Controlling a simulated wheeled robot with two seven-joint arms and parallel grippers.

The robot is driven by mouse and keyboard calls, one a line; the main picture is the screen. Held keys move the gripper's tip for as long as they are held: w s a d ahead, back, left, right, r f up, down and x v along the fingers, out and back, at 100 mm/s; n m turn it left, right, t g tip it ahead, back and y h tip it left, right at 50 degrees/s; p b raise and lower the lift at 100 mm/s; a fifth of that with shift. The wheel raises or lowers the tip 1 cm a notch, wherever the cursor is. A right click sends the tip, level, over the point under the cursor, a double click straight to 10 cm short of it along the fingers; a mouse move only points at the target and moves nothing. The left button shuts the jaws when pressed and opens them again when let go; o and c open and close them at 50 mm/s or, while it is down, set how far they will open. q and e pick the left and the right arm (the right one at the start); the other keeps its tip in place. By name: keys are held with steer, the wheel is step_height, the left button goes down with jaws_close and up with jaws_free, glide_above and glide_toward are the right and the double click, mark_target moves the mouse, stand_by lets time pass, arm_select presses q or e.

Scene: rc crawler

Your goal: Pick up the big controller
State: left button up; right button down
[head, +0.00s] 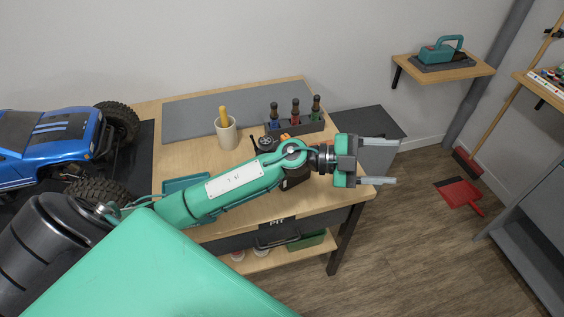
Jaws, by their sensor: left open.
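A black controller with a round wheel (265,143) lies on the wooden workbench (318,92), right of the cream cup. My left arm crosses in front of it and hides much of it. A dark block shows below the arm and may be its lower part. My left gripper (388,161) is open and empty, to the right of the controller and out past the bench's right edge. My right gripper is not in view.
A blue crawler truck (48,143) stands on a dark mat at left. A teal tray (187,183) lies near the front. Floor at right holds a red dustpan (460,193).

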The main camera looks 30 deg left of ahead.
arm_select(q)
steer(key=w+a+f+m+g+y, duration=0.2)
steer(key=a+f+m+g+y, duration=0.1)
steer(key=a+f+g+y, duration=0.45)
steer(key=w+a+n+y, duration=0.3)
steer(key=a+y, duration=0.7)
steer(key=a, duration=1.2)
steer(key=shift+n, duration=0.5)
steer(key=f, duration=0.2)
steer(key=s+f, duration=0.1)
steer(key=f, duration=0.2)
steer(key=f+p, duration=0.1)
steer(key=f, duration=0.2)
steer(key=shift+s+d, duration=0.2)
steer(key=shift+d, duration=0.1)
steer(key=f, duration=0.2)
steer(key=f+p, duration=0.1)
steer(key=f, duration=0.1)
steer(key=shift+s+d, duration=0.1)
steer(key=shift+d, duration=0.1)
steer(key=shift+f, duration=0.6)
steer(key=c, duration=1.3)
jaws_close()
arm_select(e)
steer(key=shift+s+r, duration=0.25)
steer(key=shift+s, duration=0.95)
